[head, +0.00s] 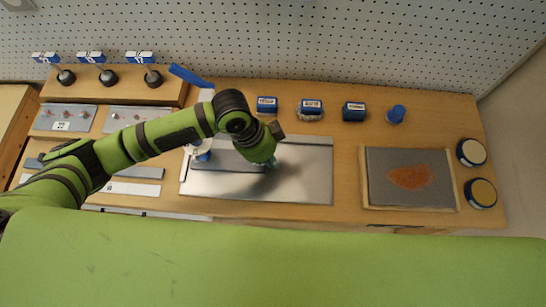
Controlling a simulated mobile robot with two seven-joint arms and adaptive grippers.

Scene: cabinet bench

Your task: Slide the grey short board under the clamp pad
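A grey board (226,161), which looks like the short one, lies on the shiny metal plate (305,185) in the middle of the bench. The clamp has a blue handle (190,76) and a white and blue lower part (201,152) near the board's left end. My forearm passes over the clamp and hides much of it, so I cannot tell whether the board is under the pad. My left gripper (271,164) points down by the board's right end. The wrist hides most of its fingers, so its opening and any contact are unclear. My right gripper is out of view.
Grey strips (140,172) lie left of the plate. Several blue-topped blocks (267,104) stand along the back. A grey panel with an orange patch (410,177) and two round tins (471,152) are at right. The plate's right part is clear.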

